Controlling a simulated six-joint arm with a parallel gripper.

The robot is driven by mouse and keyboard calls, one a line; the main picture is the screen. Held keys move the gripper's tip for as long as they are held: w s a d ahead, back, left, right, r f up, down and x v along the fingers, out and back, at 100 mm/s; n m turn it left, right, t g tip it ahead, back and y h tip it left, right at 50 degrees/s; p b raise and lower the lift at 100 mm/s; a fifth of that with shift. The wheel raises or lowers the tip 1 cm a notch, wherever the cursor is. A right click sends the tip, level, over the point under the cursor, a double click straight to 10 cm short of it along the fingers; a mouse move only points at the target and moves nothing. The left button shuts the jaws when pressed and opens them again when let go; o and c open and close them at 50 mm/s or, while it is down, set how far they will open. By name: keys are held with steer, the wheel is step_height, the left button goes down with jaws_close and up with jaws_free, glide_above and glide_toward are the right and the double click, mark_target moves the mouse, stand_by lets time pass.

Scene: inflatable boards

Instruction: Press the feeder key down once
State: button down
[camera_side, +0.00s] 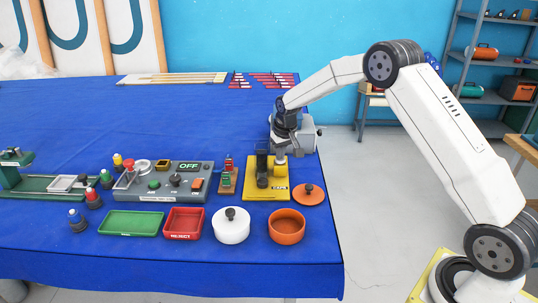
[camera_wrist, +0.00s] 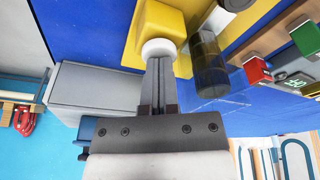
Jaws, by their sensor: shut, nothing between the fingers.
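The feeder is a yellow base plate (camera_side: 255,194) near the table's right end, with a dark see-through tube (camera_side: 262,168) and a yellow block (camera_side: 280,171) on it. In the wrist view the tube (camera_wrist: 207,62) stands right of the yellow block (camera_wrist: 158,22). A round white key (camera_wrist: 159,47) sits on that block. My gripper (camera_wrist: 160,62) is shut and empty, its fingertips right at the white key and partly covering it. In the side view my gripper (camera_side: 280,152) points down over the block. I cannot tell whether the tips touch the key or whether it is pressed.
A grey box (camera_side: 304,136) stands close behind the feeder. A small stand with red and green pieces (camera_side: 227,178) and a grey control panel showing OFF (camera_side: 188,168) are to the left. An orange lid (camera_side: 309,194), orange bowl (camera_side: 287,227) and white lidded pot (camera_side: 231,226) lie in front.

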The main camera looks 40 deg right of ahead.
steer(key=shift+r, duration=0.1)
steer(key=w+v, duration=0.1)
steer(key=v, duration=0.7)
steer(key=shift+w+d+r, duration=0.2)
steer(key=shift+w+r, duration=0.15)
steer(key=shift+r, duration=0.1)
stand_by(1.5)
steer(key=shift+a, duration=0.1)
stand_by(0.6)
steer(key=s+a+f+n, duration=0.1)
steer(key=s+a, duration=0.3)
steer(key=s, duration=0.5)
steer(key=s+a+f+n, duration=0.1)
steer(key=s+a, duration=0.3)
steer(key=s, duration=0.6)
steer(key=s+a+f+n, duration=0.1)
steer(key=s+a, duration=0.3)
steer(key=s, duration=0.6)
steer(key=shift+a+f+y, duration=0.3)
steer(key=shift+f, duration=0.6)
